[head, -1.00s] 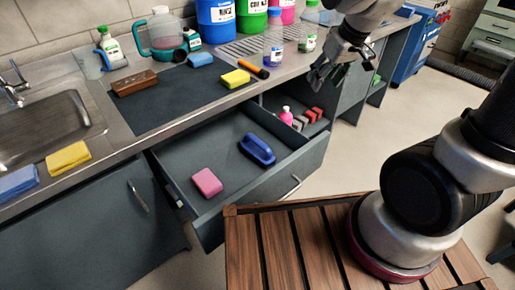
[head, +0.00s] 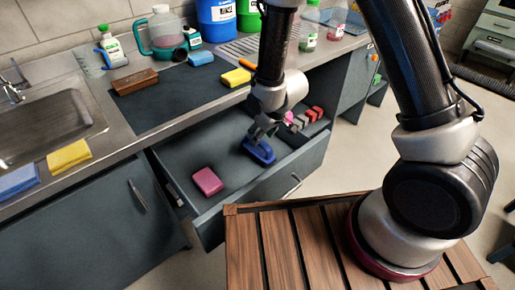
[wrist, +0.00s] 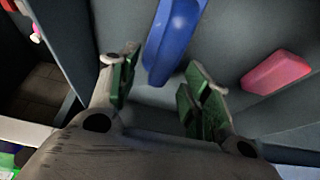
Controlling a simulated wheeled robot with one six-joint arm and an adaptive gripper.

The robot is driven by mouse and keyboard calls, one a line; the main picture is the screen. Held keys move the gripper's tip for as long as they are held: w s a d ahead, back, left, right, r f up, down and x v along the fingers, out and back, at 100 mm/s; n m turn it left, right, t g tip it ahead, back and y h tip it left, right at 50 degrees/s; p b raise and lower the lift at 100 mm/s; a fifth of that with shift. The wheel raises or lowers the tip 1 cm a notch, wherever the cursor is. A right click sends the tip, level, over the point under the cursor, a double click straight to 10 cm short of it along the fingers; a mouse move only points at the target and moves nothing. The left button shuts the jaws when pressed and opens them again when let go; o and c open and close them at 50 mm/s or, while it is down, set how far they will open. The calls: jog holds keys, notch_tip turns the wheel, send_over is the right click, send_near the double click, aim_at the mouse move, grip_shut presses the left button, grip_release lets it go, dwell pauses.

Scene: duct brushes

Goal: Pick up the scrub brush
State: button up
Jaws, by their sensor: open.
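The blue scrub brush (head: 260,152) lies in the open drawer (head: 222,204), with its looped handle upward. In the head view my gripper (head: 263,132) is over the brush and hides part of its top. In the wrist view the brush (wrist: 173,42) runs from the top edge down toward the gap between my fingers. My gripper (wrist: 160,95) is open there, its green-padded fingers apart and nothing between the tips. I cannot tell how much height separates the fingertips from the brush.
A pink sponge (head: 207,181) lies in the same drawer, left of the brush. Grey and red blocks (head: 307,118) sit in the compartment to the right. The drawer walls stand close around. A brown block (head: 135,82) and yellow sponge (head: 237,77) lie on the counter above.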

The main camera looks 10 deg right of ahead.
jog(key=x, duration=0.4)
jog(key=shift+s+a+f, duration=0.15)
jog(key=shift+a+f, duration=0.05)
jog(key=shift+f, duration=0.05)
grip_shut()
jog(key=shift+r, duration=0.2)
notch_tip(320, 180, up, 10)
jog(key=shift+f, duration=0.2)
jog(key=w+d+r+m+h, duration=0.1)
jog(key=w+d+r+m, duration=0.1)
jog(key=d, duration=0.5)
jog(key=w+d+r+m, duration=0.2)
jog(key=d+r, duration=0.3)
jog(key=d, duration=0.2)
jog(key=w+d+r+m+h, duration=0.1)
jog(key=w+d+r+m, duration=0.1)
jog(key=d, duration=0.6)
jog(key=shift+w+r+m+t+h, duration=0.3)
jog(key=shift+w+r+m+t, duration=0.1)
jog(key=shift+w+r, duration=0.25)
